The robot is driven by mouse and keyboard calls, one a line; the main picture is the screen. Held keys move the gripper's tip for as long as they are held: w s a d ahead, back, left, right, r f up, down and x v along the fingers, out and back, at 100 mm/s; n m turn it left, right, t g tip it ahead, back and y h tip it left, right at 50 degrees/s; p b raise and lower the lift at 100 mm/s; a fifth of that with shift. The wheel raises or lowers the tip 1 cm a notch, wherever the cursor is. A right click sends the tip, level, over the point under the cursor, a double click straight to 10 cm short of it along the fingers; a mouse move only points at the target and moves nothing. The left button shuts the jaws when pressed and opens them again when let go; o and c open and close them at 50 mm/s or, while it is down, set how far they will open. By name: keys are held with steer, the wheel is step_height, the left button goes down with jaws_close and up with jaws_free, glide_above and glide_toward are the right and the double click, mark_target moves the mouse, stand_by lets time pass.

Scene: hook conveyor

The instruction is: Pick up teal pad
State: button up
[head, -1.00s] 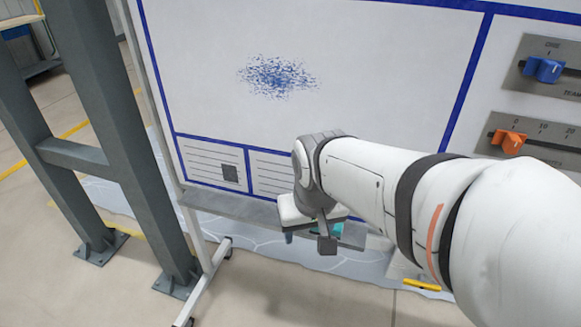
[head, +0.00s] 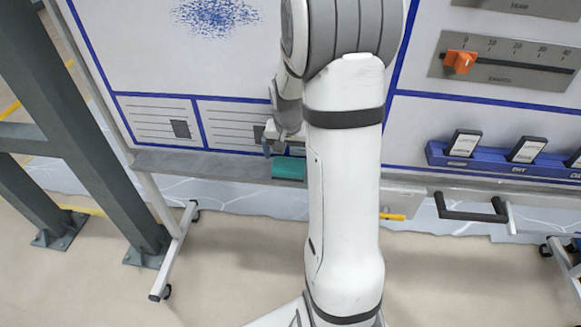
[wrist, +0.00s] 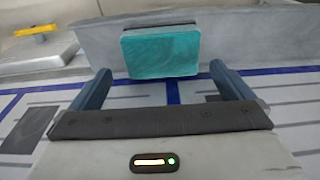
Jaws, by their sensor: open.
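The teal pad (head: 289,168) sits on the grey ledge (head: 215,168) along the bottom of the whiteboard. My arm hides its right end in the head view. My gripper (head: 273,147) is just above the pad, close to the board. In the wrist view the pad (wrist: 160,51) is a rounded block with a darker backing, resting against the ledge. There my open gripper (wrist: 160,71) has its two blue-grey fingers wide apart, with the pad just beyond their tips and roughly centred. Nothing is between the fingers.
The whiteboard (head: 150,55) stands close behind my gripper. A grey steel post (head: 95,110) is at the left. A blue rack (head: 435,155) with cards, a dark handle (head: 470,208) and a yellow item (head: 393,216) are to the right. The floor in front is clear.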

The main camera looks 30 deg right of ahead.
mark_target(289, 164)
step_height(289, 164, down, 5)
steer(key=shift+w+f, duration=0.1)
steer(key=shift+f, duration=0.1)
steer(key=c, duration=0.8)
